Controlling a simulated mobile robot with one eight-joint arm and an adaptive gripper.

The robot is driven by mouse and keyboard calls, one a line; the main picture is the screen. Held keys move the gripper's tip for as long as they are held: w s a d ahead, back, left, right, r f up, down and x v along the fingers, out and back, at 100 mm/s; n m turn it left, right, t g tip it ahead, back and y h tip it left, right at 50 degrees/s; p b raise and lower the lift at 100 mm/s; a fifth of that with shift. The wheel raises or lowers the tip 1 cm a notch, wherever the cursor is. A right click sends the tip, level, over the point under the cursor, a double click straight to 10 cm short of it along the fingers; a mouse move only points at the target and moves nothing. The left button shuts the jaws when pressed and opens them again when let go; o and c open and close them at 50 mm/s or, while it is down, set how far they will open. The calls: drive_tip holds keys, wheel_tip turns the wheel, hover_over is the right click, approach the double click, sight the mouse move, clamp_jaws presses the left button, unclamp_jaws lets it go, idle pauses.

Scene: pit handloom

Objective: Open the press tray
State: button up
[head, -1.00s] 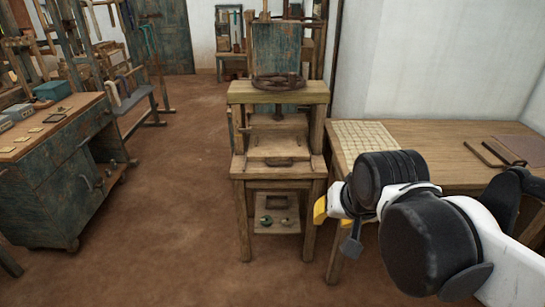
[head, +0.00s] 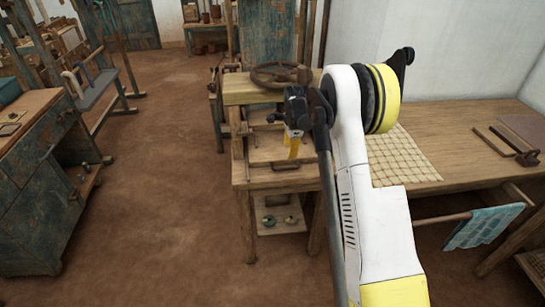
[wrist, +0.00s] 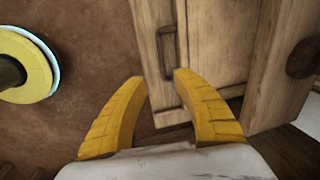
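The wooden press (head: 240,180) stands left of the long table in the head view. Its tray (head: 262,177) has a dark handle (head: 287,167) on the front, and the tray looks pushed in. In the wrist view, the dark handle (wrist: 168,53) is on a pale wooden panel just beyond the fingertips. My gripper (wrist: 158,75) is open and empty, with its yellow fingers spread and apart from the handle. In the head view, my gripper (head: 293,155) is in front of the press, and my arm covers its right side.
A dark handwheel (head: 281,75) sits on top of the press. A lower shelf (head: 275,218) holds small items. A wooden table (head: 440,130) with a woven mat (head: 408,150) is at right, with a blue cloth (head: 483,226) below.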

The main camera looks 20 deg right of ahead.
sight(288, 168)
drive_tip(key=w+f+b, duration=0.1)
drive_tip(key=f, duration=0.3)
drive_tip(key=f+b, duration=0.1)
drive_tip(key=f, duration=0.2)
drive_tip(key=w+f+b, duration=0.1)
drive_tip(key=f+b, duration=0.1)
drive_tip(key=f, duration=0.2)
drive_tip(key=shift+w+d+f, duration=0.3)
drive_tip(key=shift+d+f, duration=0.05)
drive_tip(key=shift+d, duration=0.05)
drive_tip(key=shift+r, duration=0.1)
clamp_jaws()
drive_tip(key=shift+s, duration=0.1)
